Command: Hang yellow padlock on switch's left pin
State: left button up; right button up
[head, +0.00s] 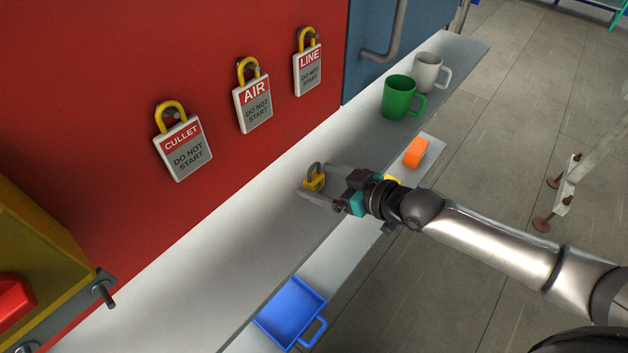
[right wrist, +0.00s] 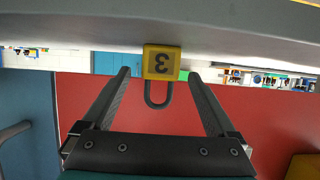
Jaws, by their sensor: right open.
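The small yellow padlock (head: 313,184) with a grey shackle stands upright on the pale shelf beside the red wall. It also shows in the right wrist view (right wrist: 161,62), upside down there, with a "3" on its body. My right gripper (head: 318,181) is open, its two fingers on either side of the padlock; gaps show on both sides in the wrist view. The switch (head: 45,255), a yellow box with a red part, is cut off at the left edge. My left gripper is out of view.
Three tags on yellow-shackled hooks, CULLET (head: 184,150), AIR (head: 253,104) and LINE (head: 308,70), hang on the red wall. A green mug (head: 397,98) and white mug (head: 427,72) stand farther along. A blue scoop (head: 290,312) and orange block (head: 415,152) lie lower. The shelf toward the switch is clear.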

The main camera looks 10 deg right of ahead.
grip_shut()
dwell(0.7)
